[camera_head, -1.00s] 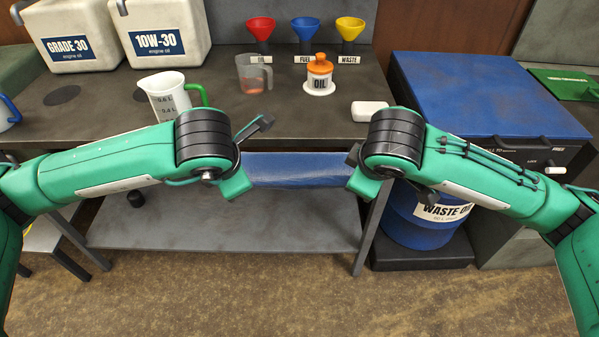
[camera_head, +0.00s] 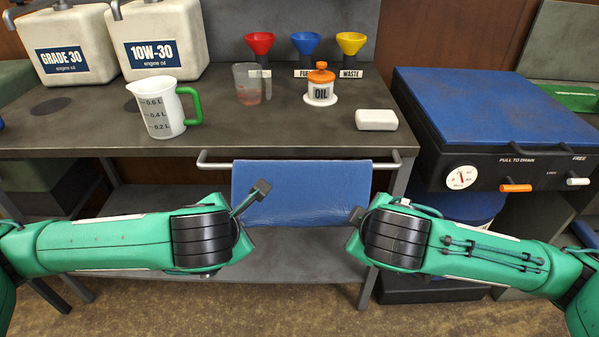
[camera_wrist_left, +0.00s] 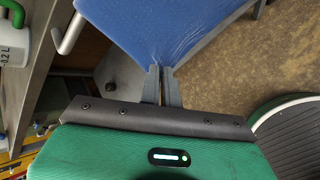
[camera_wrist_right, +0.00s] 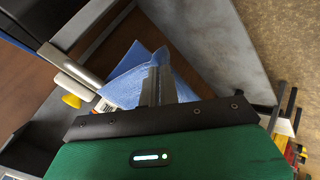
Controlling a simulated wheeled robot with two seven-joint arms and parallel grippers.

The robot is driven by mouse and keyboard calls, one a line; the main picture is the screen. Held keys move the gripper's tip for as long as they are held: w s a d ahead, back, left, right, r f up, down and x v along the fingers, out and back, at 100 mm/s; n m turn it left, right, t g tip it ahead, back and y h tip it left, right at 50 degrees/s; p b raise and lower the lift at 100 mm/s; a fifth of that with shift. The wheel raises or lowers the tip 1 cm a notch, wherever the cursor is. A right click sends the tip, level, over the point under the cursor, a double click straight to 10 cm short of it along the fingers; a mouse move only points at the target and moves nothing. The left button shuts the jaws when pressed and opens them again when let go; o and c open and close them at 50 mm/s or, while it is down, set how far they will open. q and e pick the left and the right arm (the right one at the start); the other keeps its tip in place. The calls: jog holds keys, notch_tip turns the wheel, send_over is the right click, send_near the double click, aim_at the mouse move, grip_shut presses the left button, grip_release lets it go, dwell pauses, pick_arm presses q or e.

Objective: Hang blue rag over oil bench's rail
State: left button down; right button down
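The blue rag (camera_head: 300,195) is spread wide in front of the oil bench (camera_head: 120,135). Its top edge lies level with the pale rail (camera_head: 217,162) and hides the rail's middle; I cannot tell whether any cloth goes behind the rail. My left gripper (camera_head: 246,215) is at the rag's lower left; in the left wrist view its fingers (camera_wrist_left: 161,72) are shut on the creased cloth. My right gripper (camera_head: 357,215) is at the lower right; in the right wrist view its fingers (camera_wrist_right: 155,75) are shut on the rag's edge. The fingertips are mostly hidden in the head view.
On the bench top stand a measuring jug (camera_head: 160,108), an oil can (camera_head: 320,86), a clear cup (camera_head: 247,85), a white block (camera_head: 376,119) and two oil canisters. A blue-topped drain unit (camera_head: 490,105) with handles stands close at right. A grey lower shelf (camera_head: 180,250) lies below.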

pick_arm(q)
jog(key=shift+f, duration=0.1)
jog(key=c, duration=1.4)
grip_release()
pick_arm(e)
jog(key=c, duration=1.4)
grip_release()
pick_arm(q)
jog(key=shift+s, duration=0.1)
pick_arm(e)
jog(key=shift+s+f, duration=0.1)
